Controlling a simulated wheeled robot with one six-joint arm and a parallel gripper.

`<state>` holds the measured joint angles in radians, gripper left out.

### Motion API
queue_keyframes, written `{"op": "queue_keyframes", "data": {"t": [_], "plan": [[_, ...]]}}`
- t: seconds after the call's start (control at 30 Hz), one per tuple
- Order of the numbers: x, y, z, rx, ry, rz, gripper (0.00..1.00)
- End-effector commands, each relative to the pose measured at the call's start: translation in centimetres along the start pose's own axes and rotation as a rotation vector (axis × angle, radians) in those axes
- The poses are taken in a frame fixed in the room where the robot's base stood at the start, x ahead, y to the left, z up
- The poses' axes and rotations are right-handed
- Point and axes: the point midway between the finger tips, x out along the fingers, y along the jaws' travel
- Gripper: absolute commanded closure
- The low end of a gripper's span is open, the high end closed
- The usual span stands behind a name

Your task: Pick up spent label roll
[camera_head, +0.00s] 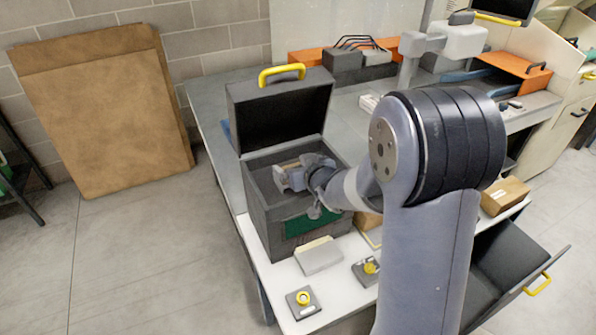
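My gripper (291,178) is over the mouth of an open dark grey box (258,212) on the white worktop. Its fingers are small in the picture and partly hidden by my own wrist, so I cannot tell if they are open or shut. A bit of tan material (288,165) shows inside the box beside the gripper. I cannot tell whether it is the spent label roll. No label roll is clearly seen elsewhere. My arm hides part of the box and the worktop to its right.
The box's lid (280,112), with a yellow handle, stands up behind the gripper. A pale block (318,255) and a plate with a yellow knob (303,301) lie in front. A brown carton (506,196) and an open drawer (512,262) are at right. Floor at left is clear.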

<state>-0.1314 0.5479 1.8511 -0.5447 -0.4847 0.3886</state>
Motion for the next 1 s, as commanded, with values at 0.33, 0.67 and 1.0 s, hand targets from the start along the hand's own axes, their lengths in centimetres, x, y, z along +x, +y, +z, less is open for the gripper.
{"op": "queue_keyframes", "data": {"t": [0.33, 0.67, 1.0], "plan": [[-0.1, 0.0, -0.1, 0.0, 0.0, 0.0, 0.32], [-2.1, 0.0, -5.1, -0.004, 0.006, 0.0, 0.32], [-3.7, 0.0, -9.0, 0.0, 0.001, -0.001, 0.32]]}}
